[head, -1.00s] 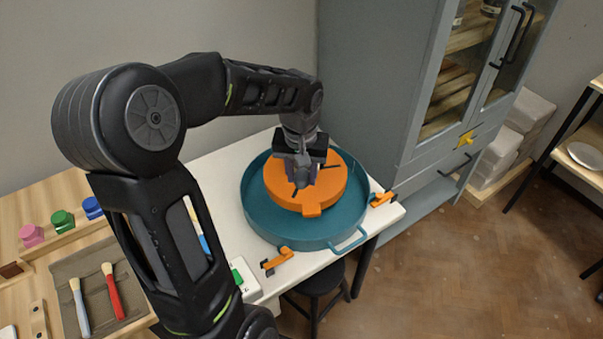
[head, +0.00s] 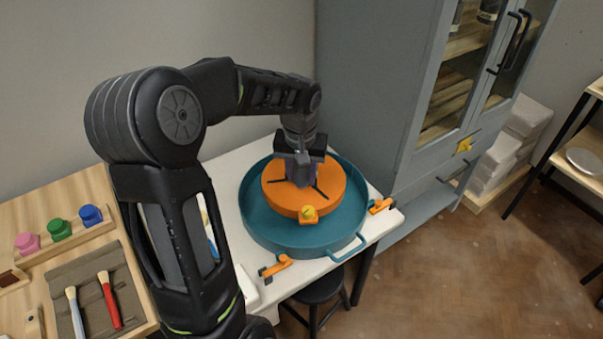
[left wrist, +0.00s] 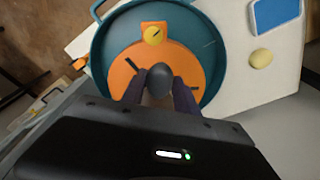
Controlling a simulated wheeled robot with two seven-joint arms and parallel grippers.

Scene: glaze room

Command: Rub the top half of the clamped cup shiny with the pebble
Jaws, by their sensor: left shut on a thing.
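My left gripper (head: 299,178) is above the middle of the orange wheel disc (head: 336,184), pointing down. In the left wrist view its two dark fingers (left wrist: 160,88) are shut on a dark grey, egg-shaped pebble (left wrist: 160,76). The orange disc (left wrist: 190,60) lies beyond the pebble, with dark clamp bars on it. The clamped cup is mostly hidden by my gripper and the pebble; a small pale patch between the fingers may be part of it. I cannot tell whether the pebble touches the cup. My right gripper is not in view.
The disc sits in a teal basin (head: 256,219) on a white table (head: 231,165), with orange table clamps at the edge. A yellow knob (head: 308,212) is on the disc's front block. A tool board (head: 25,215) lies left; a grey cabinet (head: 370,110) stands close behind right.

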